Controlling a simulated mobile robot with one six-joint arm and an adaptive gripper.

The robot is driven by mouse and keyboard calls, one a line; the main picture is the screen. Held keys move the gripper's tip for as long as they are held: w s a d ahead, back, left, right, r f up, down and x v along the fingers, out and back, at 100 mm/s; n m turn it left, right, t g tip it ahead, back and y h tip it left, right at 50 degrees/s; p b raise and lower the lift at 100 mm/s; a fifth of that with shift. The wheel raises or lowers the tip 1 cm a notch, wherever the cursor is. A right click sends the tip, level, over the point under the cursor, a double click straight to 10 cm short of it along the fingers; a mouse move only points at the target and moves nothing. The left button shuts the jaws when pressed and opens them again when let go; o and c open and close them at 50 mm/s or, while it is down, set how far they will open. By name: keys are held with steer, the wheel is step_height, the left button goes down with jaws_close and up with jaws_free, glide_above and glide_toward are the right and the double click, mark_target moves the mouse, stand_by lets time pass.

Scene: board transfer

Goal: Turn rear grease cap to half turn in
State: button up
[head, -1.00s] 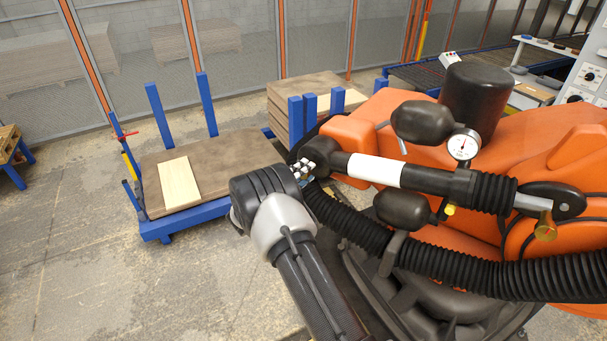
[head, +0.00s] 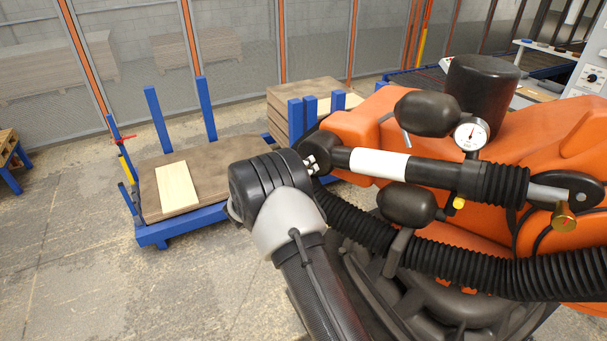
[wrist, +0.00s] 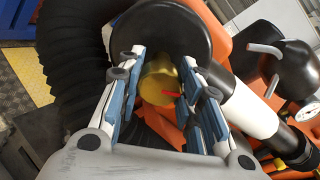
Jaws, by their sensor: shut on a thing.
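A brass grease cap (wrist: 160,80) with a red mark sits between my gripper's fingers in the wrist view, in front of a round black joint end (wrist: 165,30). My gripper (wrist: 165,66) is shut on this cap, with a blue-and-white finger on each side. In the head view, my gripper (head: 311,164) is at the left end of the black-and-white cylinder (head: 380,163), mostly hidden by my wrist, and the held cap cannot be seen there. Another brass cap (head: 564,218) shows at the cylinder's right end.
A thick black ribbed hose (head: 440,265) runs below the cylinder; it is close on the left in the wrist view (wrist: 75,65). A pressure gauge (head: 471,134) and the orange machine body (head: 510,140) crowd the right. A blue trolley (head: 180,228) with boards stands at left.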

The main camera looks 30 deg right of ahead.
steer(key=m+b, duration=0.6)
steer(key=shift+f+t, duration=0.15)
steer(key=shift+t, duration=0.25)
steer(key=m+b, duration=0.4)
steer(key=b, duration=0.1)
steer(key=shift+y, duration=0.3)
steer(key=m+b, duration=0.3)
steer(key=m+t+b, duration=0.1)
steer(key=m, duration=0.9)
steer(key=shift+r+m, duration=0.2)
steer(key=shift+m, duration=0.1)
steer(key=shift+t, duration=0.3)
steer(key=o, duration=1.1)
